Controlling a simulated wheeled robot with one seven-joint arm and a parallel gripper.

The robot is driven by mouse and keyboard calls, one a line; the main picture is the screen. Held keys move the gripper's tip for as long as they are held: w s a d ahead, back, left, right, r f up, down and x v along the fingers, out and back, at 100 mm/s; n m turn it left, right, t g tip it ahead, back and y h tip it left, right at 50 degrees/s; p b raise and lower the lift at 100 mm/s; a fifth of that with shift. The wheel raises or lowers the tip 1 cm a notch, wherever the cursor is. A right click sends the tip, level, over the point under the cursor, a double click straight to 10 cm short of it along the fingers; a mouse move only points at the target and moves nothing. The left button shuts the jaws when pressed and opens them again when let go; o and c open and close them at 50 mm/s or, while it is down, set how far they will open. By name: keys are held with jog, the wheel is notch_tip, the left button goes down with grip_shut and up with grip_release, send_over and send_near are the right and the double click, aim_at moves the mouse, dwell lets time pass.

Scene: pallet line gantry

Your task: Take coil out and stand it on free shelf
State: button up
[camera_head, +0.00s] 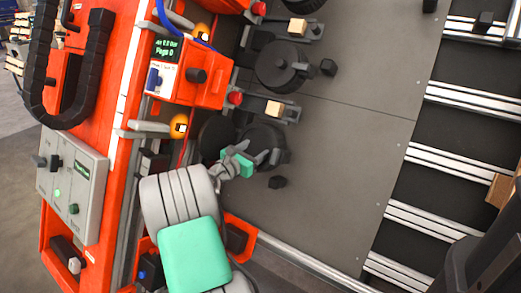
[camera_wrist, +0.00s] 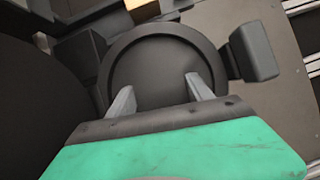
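No coil can be made out for certain. A dark round disc with a raised rim (camera_wrist: 160,65) lies just ahead of my gripper (camera_wrist: 158,88) in the wrist view. In the head view the same dark disc (camera_head: 262,138) sits on the grey plate, partly hidden by my gripper (camera_head: 268,157). Whether the fingertips touch the disc cannot be told. No free shelf can be picked out for sure.
Another dark disc (camera_head: 281,66) sits farther up the grey plate (camera_head: 355,75). An orange machine frame (camera_head: 103,75) runs along the left. Metal rails (camera_head: 440,158) cross the dark right side.

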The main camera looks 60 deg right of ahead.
jog(key=c, duration=1.2)
grip_shut()
jog(key=shift+r, duration=0.15)
